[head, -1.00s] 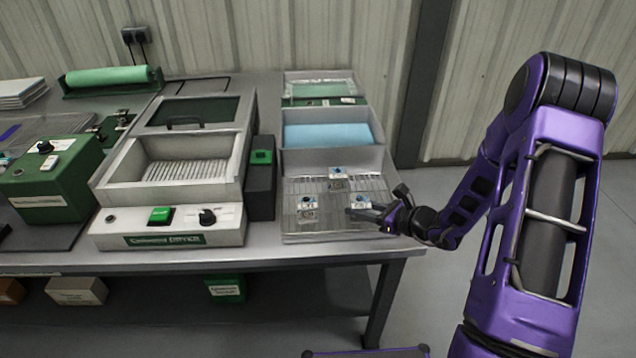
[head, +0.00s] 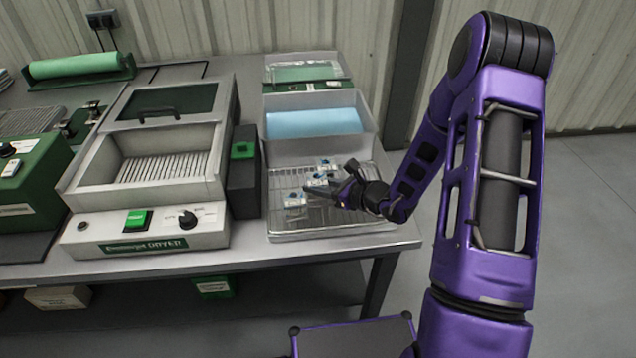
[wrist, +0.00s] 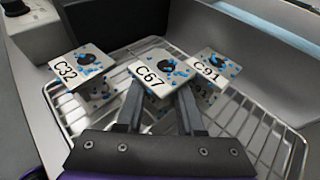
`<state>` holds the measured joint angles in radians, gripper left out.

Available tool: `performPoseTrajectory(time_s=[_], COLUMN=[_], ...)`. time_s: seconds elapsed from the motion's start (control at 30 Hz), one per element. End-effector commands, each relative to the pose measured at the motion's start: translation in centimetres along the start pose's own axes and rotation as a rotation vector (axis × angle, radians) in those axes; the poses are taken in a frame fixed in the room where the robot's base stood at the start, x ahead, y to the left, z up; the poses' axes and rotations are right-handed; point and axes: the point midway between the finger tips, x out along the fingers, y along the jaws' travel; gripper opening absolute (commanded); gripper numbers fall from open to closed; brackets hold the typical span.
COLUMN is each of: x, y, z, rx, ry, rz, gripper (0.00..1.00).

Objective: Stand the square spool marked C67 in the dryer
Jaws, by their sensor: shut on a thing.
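The square spool marked C67 (wrist: 150,66) is a white plate with a dark centre hole and blue specks. My gripper (wrist: 158,92) is shut on it; in the head view my gripper (head: 334,186) is over the wire rack. The spool appears raised, but the gap below it is hard to judge. Spool C32 (wrist: 82,63) stands to its left and spool C91 (wrist: 212,66) to its right in the wrist view. The dryer (head: 155,238) stands left of the rack, its chamber (head: 160,168) open, with a ribbed floor and no spool visible inside.
The wire rack (head: 290,228) sits in a tray at the bench's right end. A dark box with a green top (head: 243,165) stands between dryer and rack. Behind the rack is a tray with a blue sheet (head: 315,122). The dryer's dark-windowed lid (head: 165,102) lies back.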

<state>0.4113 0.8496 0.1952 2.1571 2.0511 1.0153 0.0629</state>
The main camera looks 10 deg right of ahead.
Motion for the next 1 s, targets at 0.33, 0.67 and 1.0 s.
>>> performPoseTrajectory(time_s=[0.33, 0.67, 1.0], x=[0.1, 0.1, -1.7], y=[0.0, 0.0, -0.1], z=[-0.3, -0.2, 0.2], rx=[-0.001, -0.001, -0.001], ry=[-0.002, -0.001, 0.0], rz=[0.0, 0.0, -0.003], gripper=[0.0, 0.67, 0.67])
